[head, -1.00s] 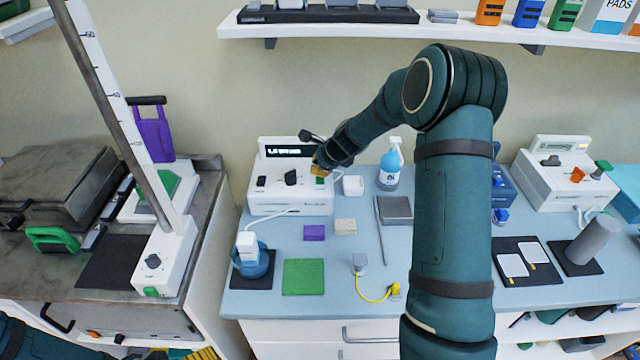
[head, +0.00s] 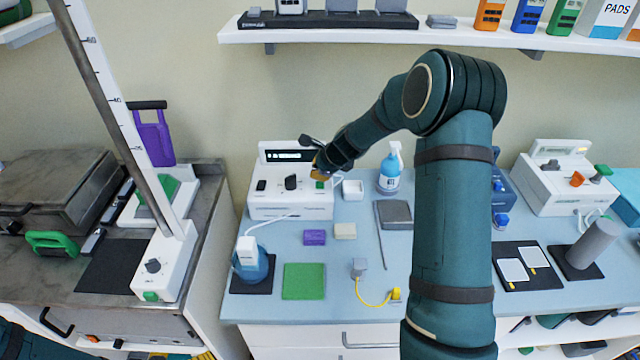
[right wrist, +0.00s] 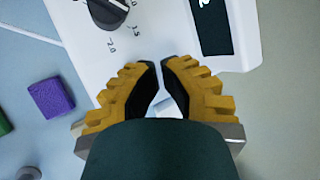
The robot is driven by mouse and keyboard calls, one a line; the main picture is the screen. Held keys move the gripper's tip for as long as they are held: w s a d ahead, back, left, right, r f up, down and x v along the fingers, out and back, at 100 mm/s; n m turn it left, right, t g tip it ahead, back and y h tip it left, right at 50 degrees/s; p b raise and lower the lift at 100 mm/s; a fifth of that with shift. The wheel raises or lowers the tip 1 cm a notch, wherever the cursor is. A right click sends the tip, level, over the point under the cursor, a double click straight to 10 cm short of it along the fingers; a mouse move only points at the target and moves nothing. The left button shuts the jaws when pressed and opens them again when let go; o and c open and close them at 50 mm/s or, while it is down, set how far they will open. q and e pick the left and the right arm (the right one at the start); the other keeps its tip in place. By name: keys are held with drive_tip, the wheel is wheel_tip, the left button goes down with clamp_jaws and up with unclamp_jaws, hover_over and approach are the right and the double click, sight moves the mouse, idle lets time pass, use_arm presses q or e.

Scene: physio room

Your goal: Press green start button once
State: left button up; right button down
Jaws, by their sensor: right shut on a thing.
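A white console (head: 275,207) stands at the back of the blue-grey bench, with a dark display (head: 290,156), a black knob (head: 291,182) and a black switch. A small green button (head: 320,184) shows on its right front, just below my right gripper (head: 320,173). In the right wrist view my yellow-and-black fingers (right wrist: 160,68) are nearly together over the console's white top, beside the knob and display. The thing between them cannot be made out, and the button is hidden there. Whether a fingertip touches the button cannot be told. My left gripper is out of view.
A white dish (head: 352,189) and a blue spray bottle (head: 390,172) stand right of the console. A purple block (head: 315,237), a beige block (head: 345,231) and a green pad (head: 303,281) lie in front. A second white device (head: 560,182) stands far right.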

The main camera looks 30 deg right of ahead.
drive_tip(key=shift+f, duration=0.2)
drive_tip(key=shift+f+b, duration=0.3)
drive_tip(key=shift+b, duration=0.1)
drive_tip(key=shift+f+b, duration=0.4)
drive_tip(key=shift+f, duration=0.05)
idle(0.8)
drive_tip(key=shift+r, duration=0.15)
drive_tip(key=shift+r+p, duration=0.8)
drive_tip(key=shift+p, duration=0.1)
wheel_tip(320, 180, up, 5)
drive_tip(key=p, duration=0.4)
drive_tip(key=shift+p, duration=0.3)
